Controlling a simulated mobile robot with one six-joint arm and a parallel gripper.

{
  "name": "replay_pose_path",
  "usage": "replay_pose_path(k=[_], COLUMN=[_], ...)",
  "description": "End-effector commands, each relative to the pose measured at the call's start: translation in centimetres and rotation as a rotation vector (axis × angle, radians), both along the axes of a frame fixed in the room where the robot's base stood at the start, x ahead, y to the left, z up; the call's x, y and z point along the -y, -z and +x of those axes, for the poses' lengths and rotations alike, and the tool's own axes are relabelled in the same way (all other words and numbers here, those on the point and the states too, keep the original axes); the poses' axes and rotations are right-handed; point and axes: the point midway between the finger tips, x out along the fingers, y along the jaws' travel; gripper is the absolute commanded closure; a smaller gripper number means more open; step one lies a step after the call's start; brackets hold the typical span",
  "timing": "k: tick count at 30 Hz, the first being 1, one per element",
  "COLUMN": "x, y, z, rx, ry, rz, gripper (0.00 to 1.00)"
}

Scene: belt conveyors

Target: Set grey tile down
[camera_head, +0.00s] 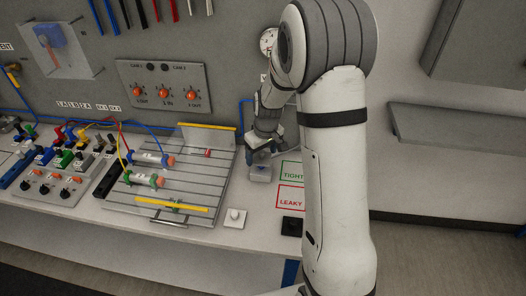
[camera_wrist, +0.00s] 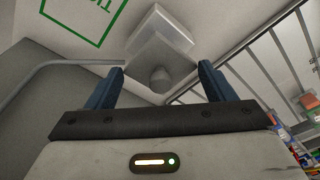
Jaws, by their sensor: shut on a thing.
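The grey tile (camera_head: 260,174) is a small block just below my gripper (camera_head: 262,152), left of the green TIGHT square (camera_head: 291,171). My gripper is shut on it. My arm hides the right side of both squares.
A slotted plate (camera_head: 190,188) with cylinders and a yellow bar lies left of the tile. A white knobbed block (camera_head: 235,218) and a black block (camera_head: 292,226) stand near the front edge. A control panel (camera_head: 164,90) is on the wall behind.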

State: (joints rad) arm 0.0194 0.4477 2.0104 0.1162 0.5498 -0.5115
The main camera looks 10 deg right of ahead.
Motion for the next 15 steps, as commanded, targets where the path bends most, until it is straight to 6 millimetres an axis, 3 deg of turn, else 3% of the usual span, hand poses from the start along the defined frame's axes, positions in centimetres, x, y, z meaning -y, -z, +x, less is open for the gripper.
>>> replay_pose_path(k=[12,13,15], x=[0.07,0.07,0.08], y=[0.78,0.60,0.57], z=[0.01,0.02,0.02], rx=[0.001,0.001,0.001], ry=[0.001,0.001,0.002], rz=[0.000,0.000,0.000], gripper=[0.47,0.22,0.16])
